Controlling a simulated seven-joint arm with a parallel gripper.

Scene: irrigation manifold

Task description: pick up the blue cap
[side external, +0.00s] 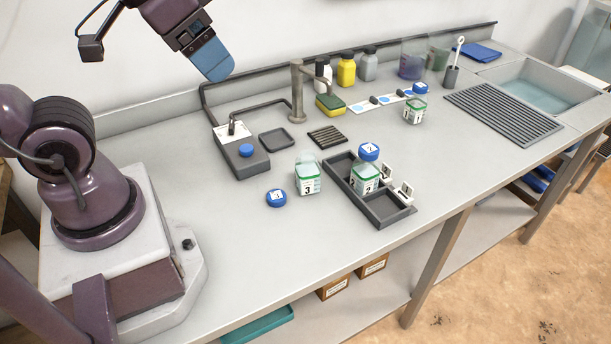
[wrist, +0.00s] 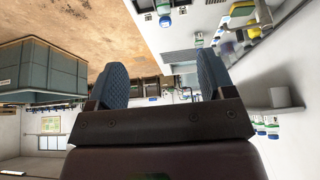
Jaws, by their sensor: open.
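A loose blue cap (side external: 276,198) with a white label lies on the bench, left of an uncapped bottle (side external: 307,176) marked 3 with a green band. Another blue-capped bottle (side external: 366,174), marked 2, stands in the dark tray (side external: 388,207). A third blue-capped bottle (side external: 415,106) stands farther back. My gripper (side external: 218,72) is high above the back of the bench, well away from the loose cap. Its two blue fingers are apart and empty in the wrist view (wrist: 162,78). I cannot single out the loose cap in the wrist view.
A box with a blue knob (side external: 246,150), a faucet (side external: 297,92), a sponge (side external: 330,104) and several bottles, including a yellow one (side external: 346,70), stand toward the back. A drain rack (side external: 503,112) and sink (side external: 545,86) are at right. The bench front left of the cap is clear.

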